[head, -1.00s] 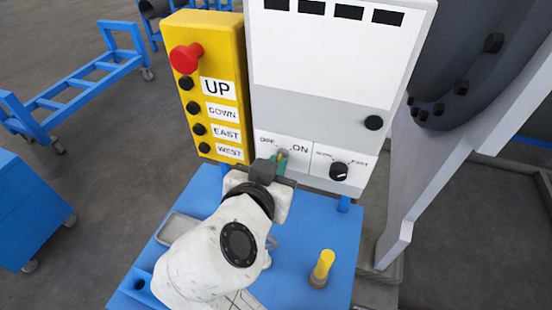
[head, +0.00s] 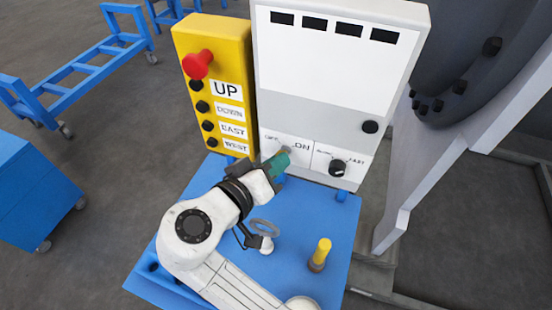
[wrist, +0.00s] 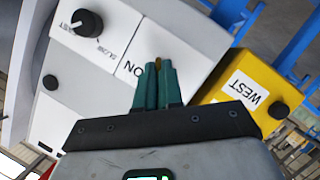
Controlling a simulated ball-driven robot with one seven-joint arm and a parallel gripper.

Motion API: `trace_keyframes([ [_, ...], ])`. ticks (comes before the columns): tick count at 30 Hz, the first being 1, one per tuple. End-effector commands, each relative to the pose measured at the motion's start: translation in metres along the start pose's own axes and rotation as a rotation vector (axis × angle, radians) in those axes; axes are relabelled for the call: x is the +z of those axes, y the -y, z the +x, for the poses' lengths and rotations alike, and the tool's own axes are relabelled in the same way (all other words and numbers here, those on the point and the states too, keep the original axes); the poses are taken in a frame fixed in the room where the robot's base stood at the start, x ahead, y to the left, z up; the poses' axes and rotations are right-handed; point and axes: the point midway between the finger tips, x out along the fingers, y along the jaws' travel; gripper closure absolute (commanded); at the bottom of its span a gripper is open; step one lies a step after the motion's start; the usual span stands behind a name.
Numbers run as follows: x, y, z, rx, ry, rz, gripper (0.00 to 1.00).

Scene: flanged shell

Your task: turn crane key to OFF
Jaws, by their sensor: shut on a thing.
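The crane key (wrist: 158,62) shows in the wrist view as a thin brownish-gold piece between my fingertips. My gripper (wrist: 157,75) has teal fingers shut on it, in front of the OFF/ON label plate of the white panel (head: 345,75). In the head view my gripper (head: 285,156) reaches the lower left of that panel, and its fingers hide most of the key. The ON lettering (head: 302,147) shows just right of the fingertips; OFF, at their left, is small and blurred. I cannot tell the key's exact angle.
The yellow button box (head: 213,90) with a red knob stands just left of the panel. A black SLOW/FAST knob (head: 337,167) sits right of the key. A yellow-handled tool (head: 320,253) stands on the blue table (head: 290,215) below.

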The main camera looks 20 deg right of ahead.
Motion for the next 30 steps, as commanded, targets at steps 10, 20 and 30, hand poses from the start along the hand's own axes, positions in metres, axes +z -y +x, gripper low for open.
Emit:
trace_keyframes([
  [10, 0.0002, 0.0012, 0.0, 0.021, 0.0, -0.055, 1.0],
  [20, 0.0002, 0.0014, -0.0001, 0.02, -0.001, -0.056, 1.0],
  [30, 0.0001, 0.0009, 0.0, 0.021, -0.001, -0.054, 0.68],
])
